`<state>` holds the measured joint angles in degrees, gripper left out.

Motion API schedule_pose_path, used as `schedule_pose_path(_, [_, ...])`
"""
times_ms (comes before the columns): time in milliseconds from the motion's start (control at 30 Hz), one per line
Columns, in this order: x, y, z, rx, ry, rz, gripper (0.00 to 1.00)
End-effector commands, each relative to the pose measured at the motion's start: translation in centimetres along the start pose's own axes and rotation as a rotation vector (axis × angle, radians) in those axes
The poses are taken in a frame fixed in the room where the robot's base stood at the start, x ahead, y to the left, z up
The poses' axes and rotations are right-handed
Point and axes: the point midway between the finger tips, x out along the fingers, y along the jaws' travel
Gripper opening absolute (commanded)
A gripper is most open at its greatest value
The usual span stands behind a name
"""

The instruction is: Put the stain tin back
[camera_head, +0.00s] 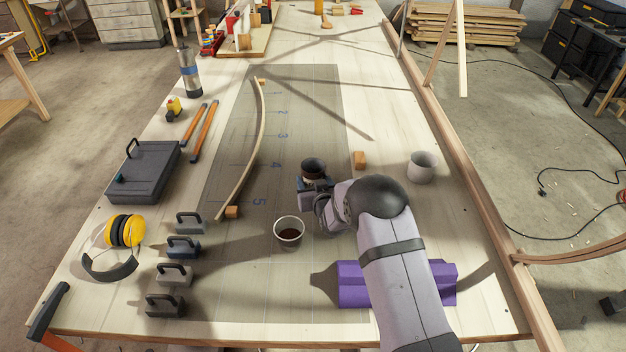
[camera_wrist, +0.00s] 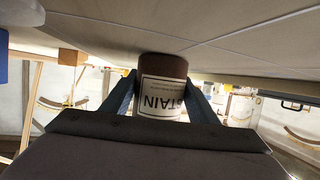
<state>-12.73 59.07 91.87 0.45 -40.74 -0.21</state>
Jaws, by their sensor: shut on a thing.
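The stain tin (camera_head: 313,167) is a small brown tin with a white label reading STAIN, which shows upside down in the wrist view (camera_wrist: 162,90). My gripper (camera_head: 314,184) is shut on the tin, with one dark finger on each side of it. The head view shows the tin's dark top over the grey mat, right of the numbered marks. I cannot tell whether the tin touches the surface. A white cup with dark brown liquid (camera_head: 289,231) stands to the lower left of my gripper.
A bent lath (camera_head: 258,150) curves along the numbers between small wooden blocks. A wooden block (camera_head: 359,159) and a grey cup (camera_head: 422,167) stand to the right. Several handled weights (camera_head: 184,246), earmuffs (camera_head: 125,231) and a black case (camera_head: 144,172) line the left.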

Motion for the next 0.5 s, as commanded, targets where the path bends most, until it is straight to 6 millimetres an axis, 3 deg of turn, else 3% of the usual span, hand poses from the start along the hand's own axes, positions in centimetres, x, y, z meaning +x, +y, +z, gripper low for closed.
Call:
schedule_pose_path(333, [0.16,0.0,0.28,0.0,0.003,0.0,0.26])
schedule_pose_path(367, [0.14,0.0,0.34,0.0,0.001,0.0,0.56])
schedule_pose_path(400, [0.1,0.0,0.25,0.0,0.001,0.0,0.66])
schedule_pose_path(433, [0.1,0.0,0.25,0.0,0.0,0.0,0.73])
schedule_pose_path(500, [0.1,0.0,0.25,0.0,0.0,0.0,0.73])
